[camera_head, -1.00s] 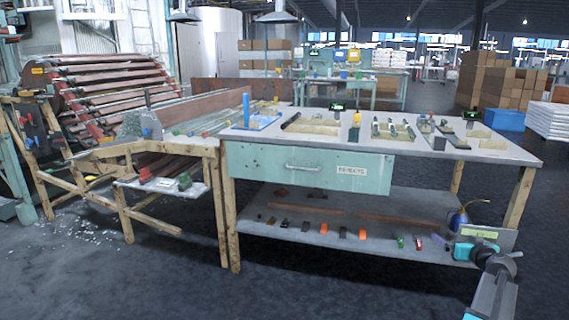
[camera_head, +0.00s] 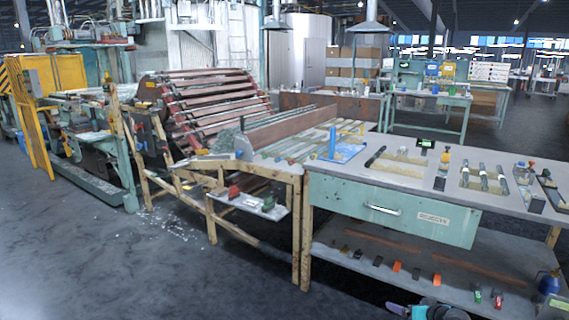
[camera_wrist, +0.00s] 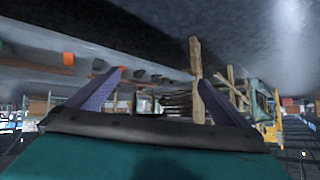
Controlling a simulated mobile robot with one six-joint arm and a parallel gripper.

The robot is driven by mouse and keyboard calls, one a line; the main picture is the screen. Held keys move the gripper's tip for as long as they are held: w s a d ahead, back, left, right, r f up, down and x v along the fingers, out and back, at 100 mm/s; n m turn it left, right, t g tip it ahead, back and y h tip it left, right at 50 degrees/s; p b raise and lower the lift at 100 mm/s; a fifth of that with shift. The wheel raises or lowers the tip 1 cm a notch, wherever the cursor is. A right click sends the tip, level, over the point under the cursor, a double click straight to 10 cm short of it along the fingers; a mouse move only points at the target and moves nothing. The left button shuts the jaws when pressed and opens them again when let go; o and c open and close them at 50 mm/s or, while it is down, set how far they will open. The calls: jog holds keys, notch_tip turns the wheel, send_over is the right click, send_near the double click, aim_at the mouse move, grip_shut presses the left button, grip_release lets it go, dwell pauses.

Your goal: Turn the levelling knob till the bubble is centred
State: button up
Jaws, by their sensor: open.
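I cannot pick out a levelling knob or a bubble in either view; any such parts are too small to tell or out of sight. My gripper (camera_wrist: 160,76) is open in the wrist view, with its two purple fingers spread and nothing between them. In the head view, part of my gripper (camera_head: 398,309) shows at the bottom edge, low in front of the workbench. The workbench (camera_head: 330,187) has a teal drawer (camera_head: 390,208) and bears several small fittings. A low side shelf (camera_head: 249,206) carries a red piece (camera_head: 234,191) and a green piece (camera_head: 268,204).
The bench's lower shelf (camera_head: 340,262) holds several small coloured items and a blue oil can (camera_head: 548,284). A slatted roller rack (camera_head: 212,108) and wooden trestle (camera_head: 212,219) stand left of the bench. Yellow guard rails (camera_head: 30,130) are farther left. The floor (camera_head: 110,265) at front left is open.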

jog(key=s+a+f+n+g+y+p, duration=0.1)
jog(key=s+a+f+p, duration=0.15)
jog(key=a, duration=0.45)
jog(key=s+a+f+n+g+y+p, duration=0.1)
jog(key=a+g+p, duration=0.15)
jog(key=a, duration=0.45)
jog(key=s+a+f+g+y+p, duration=0.1)
jog(key=s+a+p, duration=0.15)
jog(key=a, duration=0.45)
jog(key=s+a+f+n+g+p, duration=0.1)
jog(key=s+a+g+p, duration=0.15)
jog(key=s+a, duration=0.35)
jog(key=s+a+f+n+g+p, duration=0.1)
jog(key=s+a+f+p, duration=0.1)
jog(key=s+a+p, duration=0.4)
jog(key=s+a+g+h+p, duration=0.1)
jog(key=s+a+g+p, duration=0.35)
jog(key=s, duration=1.15)
jog(key=s+d+m+g+h+b, duration=0.1)
jog(key=s+d+m+g+h, duration=0.2)
jog(key=s, duration=0.6)
jog(key=shift+d+r+m+g+b, duration=0.35)
jog(key=shift+d+r, duration=0.1)
jog(key=shift+d, duration=0.3)
